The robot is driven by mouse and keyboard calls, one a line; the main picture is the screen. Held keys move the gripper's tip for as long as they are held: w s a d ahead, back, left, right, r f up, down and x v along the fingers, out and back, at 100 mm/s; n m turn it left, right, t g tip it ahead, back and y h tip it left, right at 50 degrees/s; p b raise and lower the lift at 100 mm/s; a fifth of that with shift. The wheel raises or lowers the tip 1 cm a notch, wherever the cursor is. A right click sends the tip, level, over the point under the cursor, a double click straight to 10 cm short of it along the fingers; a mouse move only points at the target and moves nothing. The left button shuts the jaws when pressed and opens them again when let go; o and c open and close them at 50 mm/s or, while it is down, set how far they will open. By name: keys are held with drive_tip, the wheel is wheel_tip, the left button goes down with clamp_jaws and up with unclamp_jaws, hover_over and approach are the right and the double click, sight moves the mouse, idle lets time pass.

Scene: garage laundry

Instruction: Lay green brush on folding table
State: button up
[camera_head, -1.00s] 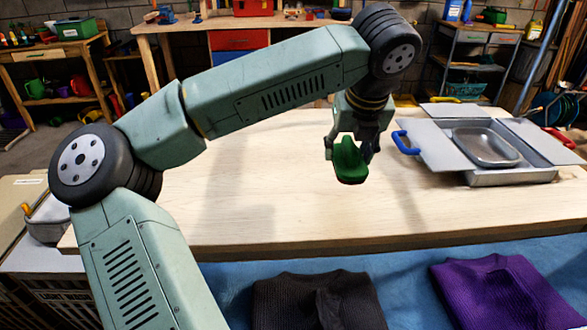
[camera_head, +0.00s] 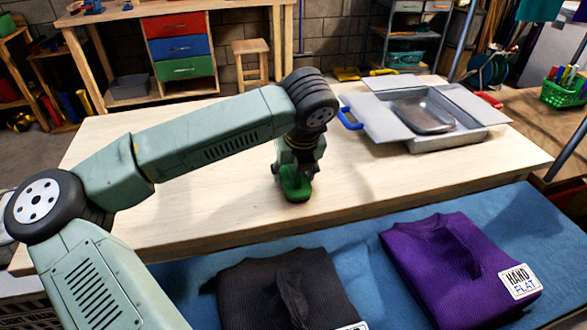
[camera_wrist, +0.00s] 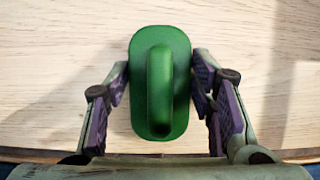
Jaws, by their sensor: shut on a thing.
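The green brush (camera_head: 295,186) is in my gripper (camera_head: 297,168), over the near middle of the pale wooden folding table (camera_head: 400,178). In the wrist view my gripper (camera_wrist: 160,82) has its purple-padded fingers on both sides of the brush (camera_wrist: 160,122), shut on it. The brush has a rounded oblong base and a raised handle on top, with the base facing down. It is at or just above the tabletop (camera_wrist: 60,60); I cannot tell whether it touches. Its underside is hidden.
A grey metal case with open flaps (camera_head: 445,144) and a blue handle stands at the table's right. A dark folded sweater (camera_head: 270,285) and a purple one (camera_head: 450,262) lie on the blue surface (camera_head: 350,265) in front. The tabletop around the brush is clear.

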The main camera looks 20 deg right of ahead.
sight(299, 190)
drive_tip(key=shift+f+b, duration=0.2)
drive_tip(key=shift+b, duration=0.1)
drive_tip(key=o, duration=1)
drive_tip(key=shift+r, duration=0.1)
drive_tip(key=shift+o, duration=0.2)
drive_tip(key=shift+r+p, duration=0.3)
drive_tip(key=b+v, duration=0.2)
drive_tip(key=v, duration=0.9)
drive_tip(key=shift+s+r, duration=0.15)
drive_tip(key=shift+r, duration=0.15)
